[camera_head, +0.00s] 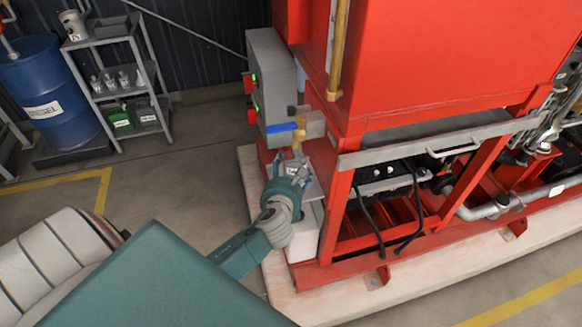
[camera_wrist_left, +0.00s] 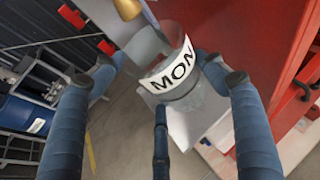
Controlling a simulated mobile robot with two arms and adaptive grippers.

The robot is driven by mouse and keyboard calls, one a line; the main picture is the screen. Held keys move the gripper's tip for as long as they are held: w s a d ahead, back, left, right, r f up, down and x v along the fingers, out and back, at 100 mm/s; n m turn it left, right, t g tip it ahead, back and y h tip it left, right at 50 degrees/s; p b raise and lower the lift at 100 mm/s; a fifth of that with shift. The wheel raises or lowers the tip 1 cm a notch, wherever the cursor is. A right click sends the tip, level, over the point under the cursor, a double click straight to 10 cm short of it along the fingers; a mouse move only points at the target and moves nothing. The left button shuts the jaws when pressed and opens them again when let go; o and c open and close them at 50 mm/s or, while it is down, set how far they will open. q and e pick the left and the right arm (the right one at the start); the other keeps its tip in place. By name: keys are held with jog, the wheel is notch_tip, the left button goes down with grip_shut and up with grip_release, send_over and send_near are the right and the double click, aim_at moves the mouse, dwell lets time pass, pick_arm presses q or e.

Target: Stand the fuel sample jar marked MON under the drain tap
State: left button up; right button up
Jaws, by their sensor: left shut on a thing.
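The clear jar with a white band marked MON (camera_wrist_left: 172,72) is between the fingers of my left gripper (camera_wrist_left: 165,85), which is shut on it. In the head view my left gripper (camera_head: 292,163) is at the red pump frame, just below the drain tap with its blue lever (camera_head: 285,127) and brass body (camera_head: 298,140). The brass tap end (camera_wrist_left: 127,9) shows close to the jar's mouth in the wrist view. A small grey shelf (camera_head: 313,187) is beneath the gripper; it also shows behind the jar in the wrist view (camera_wrist_left: 195,122). The gripper hides most of the jar in the head view.
A grey control box (camera_head: 272,75) is fixed just above and left of the tap. The red tank (camera_head: 430,60) and its frame stand close on the right. A shelf rack (camera_head: 105,40) with several jars and a blue diesel drum (camera_head: 45,90) stand at the back left.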

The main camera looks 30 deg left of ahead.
aim_at(292, 161)
pick_arm(q)
jog(key=w, duration=0.1)
jog(key=w+a, duration=0.1)
jog(key=w, duration=0.1)
jog(key=shift+a, duration=0.25)
jog(key=shift+f, duration=1.75)
jog(key=shift+f, duration=0.15)
jog(key=o, duration=1)
